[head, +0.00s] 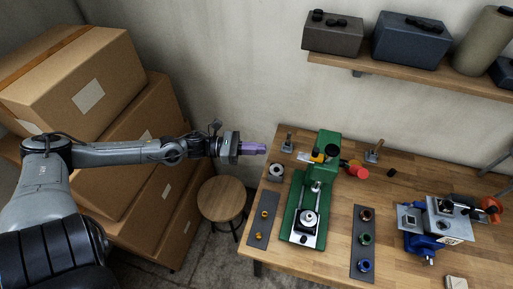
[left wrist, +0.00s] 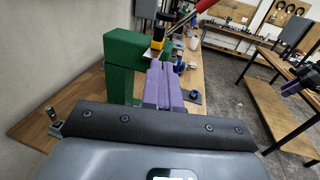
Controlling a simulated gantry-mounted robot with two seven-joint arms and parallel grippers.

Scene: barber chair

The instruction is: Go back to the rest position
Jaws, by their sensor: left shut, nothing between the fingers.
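My left gripper (head: 262,149) reaches in from the left in the head view, with its purple fingers shut and empty. It hangs above the gap between the stool and the workbench, close to the bench's left edge. In the left wrist view the purple fingers (left wrist: 162,88) lie together and point toward the green press. The green press (head: 327,150) stands on the bench to the right of the gripper, apart from it in the head view. My right gripper does not show in the head view.
Stacked cardboard boxes (head: 90,85) stand at the left, under my left arm. A round stool (head: 221,199) is below the gripper. The wooden workbench (head: 410,185) holds a blue-grey vise (head: 436,222) and bushing strips. A wall shelf (head: 420,77) carries cases.

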